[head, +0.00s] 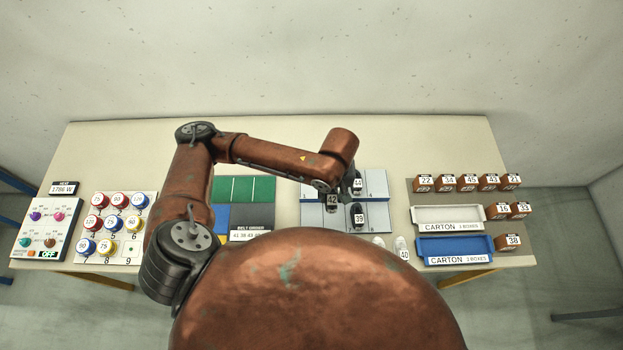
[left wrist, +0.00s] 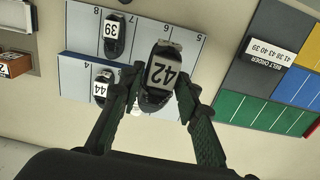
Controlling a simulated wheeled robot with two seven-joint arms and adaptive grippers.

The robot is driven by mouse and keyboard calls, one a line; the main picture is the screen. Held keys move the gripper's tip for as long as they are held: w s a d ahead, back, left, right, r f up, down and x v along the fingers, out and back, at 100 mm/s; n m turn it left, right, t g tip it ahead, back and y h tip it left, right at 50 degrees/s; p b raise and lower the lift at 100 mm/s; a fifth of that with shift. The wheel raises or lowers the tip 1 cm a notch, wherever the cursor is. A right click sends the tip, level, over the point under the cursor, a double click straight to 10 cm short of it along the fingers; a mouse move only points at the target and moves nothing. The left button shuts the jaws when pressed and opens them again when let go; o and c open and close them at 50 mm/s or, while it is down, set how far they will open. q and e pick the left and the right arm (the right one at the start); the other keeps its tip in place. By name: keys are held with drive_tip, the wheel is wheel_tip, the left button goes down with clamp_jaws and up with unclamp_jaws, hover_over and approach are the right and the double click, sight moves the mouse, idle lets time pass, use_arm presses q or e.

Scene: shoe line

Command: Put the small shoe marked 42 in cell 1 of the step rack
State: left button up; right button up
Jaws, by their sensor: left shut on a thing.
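My left gripper (left wrist: 157,98) is shut on the dark small shoe marked 42 (left wrist: 164,72), with a finger on each side of it. In the head view the shoe 42 (head: 332,200) appears in front of the middle of the step rack (head: 312,218); its height above the rack is hard to tell. Cell 1 (head: 313,186) is at the back left of the rack and looks empty. A dark shoe marked 44 (head: 357,184) stands in the back row, and one marked 39 (head: 358,216) in the front row, cell 7. My right gripper is out of view.
Two white shoes (head: 402,250), one marked 40, lie in front of the rack. Left of it is the green, blue and grey belt-order board (head: 244,190). To the right are a white carton (head: 462,226), a blue carton (head: 455,243) and several brown boxes (head: 468,188).

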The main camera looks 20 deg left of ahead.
use_arm(q)
drive_tip(key=w+a+f, duration=0.2)
drive_tip(key=a+f, duration=0.1)
drive_tip(key=w+a+f, duration=0.6)
drive_tip(key=a, duration=0.1)
drive_tip(key=shift+a+f, duration=0.1)
drive_tip(key=shift+w+a+f, duration=0.1)
drive_tip(key=shift+a+f, duration=0.05)
drive_tip(key=shift+f, duration=0.1)
wheel_tip(320, 180, down, 3)
drive_tip(key=shift+w+a+f, duration=0.1)
drive_tip(key=shift+w+a, duration=0.05)
drive_tip(key=shift+f, duration=0.15)
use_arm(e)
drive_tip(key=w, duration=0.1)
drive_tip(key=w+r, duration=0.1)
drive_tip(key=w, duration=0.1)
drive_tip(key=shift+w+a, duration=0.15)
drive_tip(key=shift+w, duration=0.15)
use_arm(q)
drive_tip(key=shift+p, duration=0.3)
drive_tip(key=o, duration=0.8)
drive_tip(key=shift+f, duration=0.1)
drive_tip(key=o, duration=0.4)
drive_tip(key=shift+c, duration=0.2)
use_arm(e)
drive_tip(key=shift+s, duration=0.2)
